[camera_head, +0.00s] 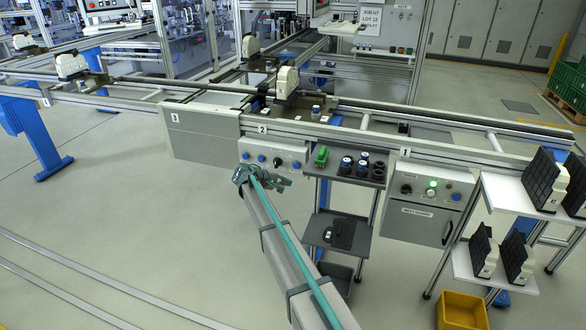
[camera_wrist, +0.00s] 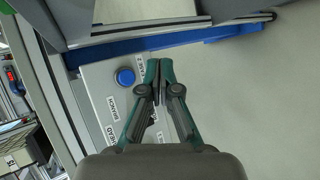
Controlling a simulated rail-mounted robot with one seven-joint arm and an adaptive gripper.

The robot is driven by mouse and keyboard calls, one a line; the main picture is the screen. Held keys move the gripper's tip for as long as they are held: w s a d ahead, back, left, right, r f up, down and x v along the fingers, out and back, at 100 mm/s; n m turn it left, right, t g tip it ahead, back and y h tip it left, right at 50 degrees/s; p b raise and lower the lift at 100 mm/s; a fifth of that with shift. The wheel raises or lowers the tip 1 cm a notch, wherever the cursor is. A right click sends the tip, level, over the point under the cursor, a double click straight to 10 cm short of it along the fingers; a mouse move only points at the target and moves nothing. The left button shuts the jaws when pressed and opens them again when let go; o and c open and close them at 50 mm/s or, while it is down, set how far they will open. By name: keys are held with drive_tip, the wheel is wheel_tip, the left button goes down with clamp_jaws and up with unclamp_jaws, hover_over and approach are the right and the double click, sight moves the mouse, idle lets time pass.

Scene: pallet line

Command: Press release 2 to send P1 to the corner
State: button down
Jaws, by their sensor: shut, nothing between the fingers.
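The station 2 control panel (camera_head: 272,150) hangs under the rail in the head view, with several small buttons and a dark knob. My gripper (camera_head: 258,178) is just in front of and below it. In the wrist view my gripper (camera_wrist: 158,66) is shut and empty, its fingertips beside a blue button (camera_wrist: 125,77) and to its right, with a gap in the picture. I cannot tell how far the tips are from the panel face. A pallet with a white part (camera_head: 286,84) stands on the line above; no P1 mark is readable.
A shelf with a green item (camera_head: 320,156) and dark cups stands right of the panel. The station 1 box (camera_head: 425,200) with a lit green button is farther right. A grey box (camera_head: 200,132) marked 3 is at left. Floor at left is mostly clear.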

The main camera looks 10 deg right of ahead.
sight(296, 166)
drive_tip(key=shift+w, duration=0.1)
drive_tip(key=shift+w+d, duration=0.65)
drive_tip(key=shift+w, duration=0.6)
drive_tip(key=shift+w+d, duration=0.7)
drive_tip(key=shift+w, duration=0.55)
drive_tip(key=shift+w+d, duration=0.65)
drive_tip(key=shift+w, duration=0.6)
drive_tip(key=shift+w, duration=0.15)
drive_tip(key=shift+w+d, duration=0.2)
drive_tip(key=shift+w, duration=0.05)
drive_tip(key=shift+w+d, duration=0.2)
drive_tip(key=shift+w, duration=0.25)
drive_tip(key=shift+s, duration=0.15)
drive_tip(key=shift+s+a, duration=0.4)
drive_tip(key=shift+s, duration=0.3)
